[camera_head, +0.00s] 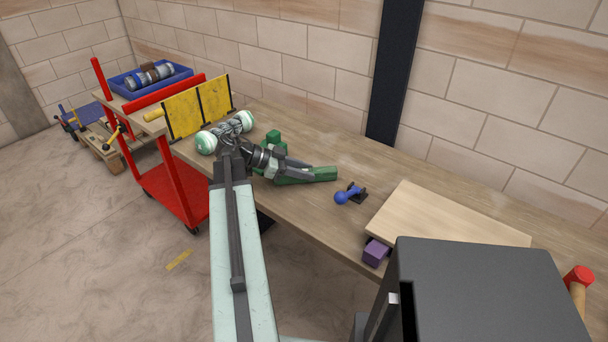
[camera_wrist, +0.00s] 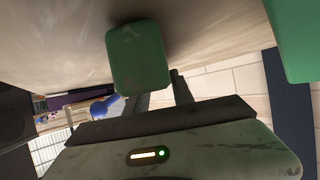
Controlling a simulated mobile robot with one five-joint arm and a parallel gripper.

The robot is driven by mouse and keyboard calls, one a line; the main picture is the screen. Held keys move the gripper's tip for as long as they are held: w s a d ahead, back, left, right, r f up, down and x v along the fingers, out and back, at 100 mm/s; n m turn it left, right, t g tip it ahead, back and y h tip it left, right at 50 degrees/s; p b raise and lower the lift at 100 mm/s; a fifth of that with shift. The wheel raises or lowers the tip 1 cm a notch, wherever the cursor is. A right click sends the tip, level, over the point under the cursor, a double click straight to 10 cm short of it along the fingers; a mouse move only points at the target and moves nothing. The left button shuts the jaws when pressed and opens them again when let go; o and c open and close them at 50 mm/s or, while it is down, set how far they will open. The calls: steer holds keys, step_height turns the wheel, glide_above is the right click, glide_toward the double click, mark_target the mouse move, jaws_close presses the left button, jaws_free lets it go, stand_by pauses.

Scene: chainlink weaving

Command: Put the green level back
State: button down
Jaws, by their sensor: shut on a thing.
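The green level (camera_head: 325,174) is at the workbench in the head view, with green parts showing on both sides of my gripper (camera_head: 308,170). My gripper is shut on it, and the dark fingers cover part of it. In the wrist view a blunt green end (camera_wrist: 138,55) of the level fills the space just ahead of my gripper (camera_wrist: 158,92). Another green part (camera_wrist: 296,38) shows at the upper right edge there. I cannot tell whether the level touches the bench top.
A blue tool (camera_head: 349,194) and a pale board (camera_head: 440,220) lie right on the bench (camera_head: 320,155), with a purple block (camera_head: 376,252) nearer. A red cart (camera_head: 168,190) stands beyond.

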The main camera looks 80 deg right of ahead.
steer(key=shift+f, duration=0.15)
steer(key=c, duration=1.1)
jaws_free()
steer(key=shift+r, duration=0.3)
steer(key=p+v, duration=0.5)
steer(key=v, duration=0.5)
steer(key=shift+w+r, duration=0.25)
steer(key=shift+w, duration=0.05)
steer(key=shift+w+a+r, duration=0.15)
steer(key=shift+w+a, duration=0.05)
steer(key=shift+w, duration=0.35)
